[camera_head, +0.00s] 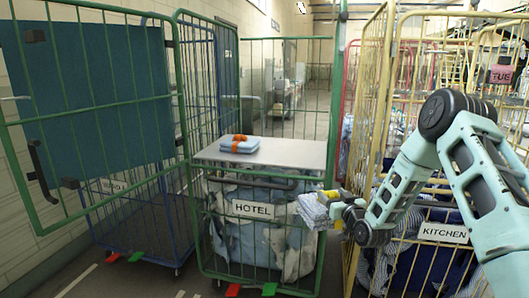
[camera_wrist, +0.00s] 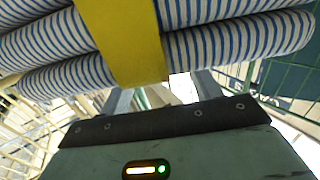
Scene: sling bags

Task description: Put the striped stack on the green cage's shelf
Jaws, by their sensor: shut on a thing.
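The striped stack (camera_wrist: 225,42) is blue and white rolled or folded cloth with a yellow band around it. In the head view the striped stack (camera_head: 313,208) is in front of the green cage's right side, lower than the shelf. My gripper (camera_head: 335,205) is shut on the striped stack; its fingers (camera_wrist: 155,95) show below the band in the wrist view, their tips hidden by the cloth. The green cage (camera_head: 187,130) has a HOTEL sign and its door stands open to the left. Its pale shelf (camera_head: 290,153) lies above bagged laundry.
A folded blue cloth bundle with an orange band (camera_head: 240,144) lies on the shelf's left part; the shelf's right part is bare. A yellow cage (camera_head: 367,130) with a KITCHEN sign stands close on the right. A blue cage (camera_head: 130,215) stands behind the green door.

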